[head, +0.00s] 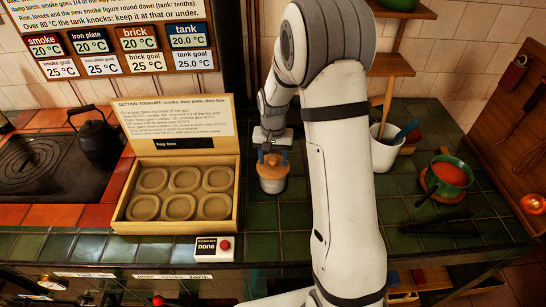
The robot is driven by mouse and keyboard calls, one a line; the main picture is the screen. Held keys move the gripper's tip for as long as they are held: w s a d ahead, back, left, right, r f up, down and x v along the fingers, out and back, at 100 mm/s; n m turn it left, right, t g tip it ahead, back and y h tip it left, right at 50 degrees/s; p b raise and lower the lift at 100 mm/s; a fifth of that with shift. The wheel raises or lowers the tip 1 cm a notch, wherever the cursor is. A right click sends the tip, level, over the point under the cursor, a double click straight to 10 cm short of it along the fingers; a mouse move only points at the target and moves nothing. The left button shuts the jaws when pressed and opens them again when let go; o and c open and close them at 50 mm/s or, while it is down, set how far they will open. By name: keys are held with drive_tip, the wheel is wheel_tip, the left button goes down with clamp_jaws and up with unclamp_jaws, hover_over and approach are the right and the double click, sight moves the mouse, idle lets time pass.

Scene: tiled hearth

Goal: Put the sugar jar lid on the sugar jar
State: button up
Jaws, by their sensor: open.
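A small pale jar (272,184) stands on the green tiles just right of the wooden box; I take it to be the sugar jar. An orange-brown top, probably the sugar jar lid (272,163), shows over it; at this size I cannot tell whether it is seated. My gripper (272,149) points down directly above this top, open, with its fingertips close to it. Whether the fingers touch the top is too small to tell.
A wooden box (129,226) with several round moulds stands left of the jar. A black kettle (95,137) is on the stove. A white pot (382,148) and a green pan (447,177) stand to the right.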

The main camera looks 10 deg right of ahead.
drive_tip(key=shift+r, duration=0.1)
wheel_tip(320, 180, up, 7)
drive_tip(key=shift+f+b, duration=0.1)
drive_tip(key=shift+b, duration=0.5)
drive_tip(key=shift+r, duration=0.45)
drive_tip(key=shift+s+r, duration=0.2)
drive_tip(key=shift+r, duration=0.05)
drive_tip(key=s+r+n+t, duration=0.1)
drive_tip(key=s+r, duration=0.4)
drive_tip(key=s, duration=0.7)
drive_tip(key=s+r+n+t, duration=0.2)
drive_tip(key=s+r, duration=0.3)
drive_tip(key=s, duration=0.7)
drive_tip(key=shift+s+d+r+n, duration=0.2)
drive_tip(key=shift+s+d+n, duration=0.1)
drive_tip(key=shift+s, duration=0.1)
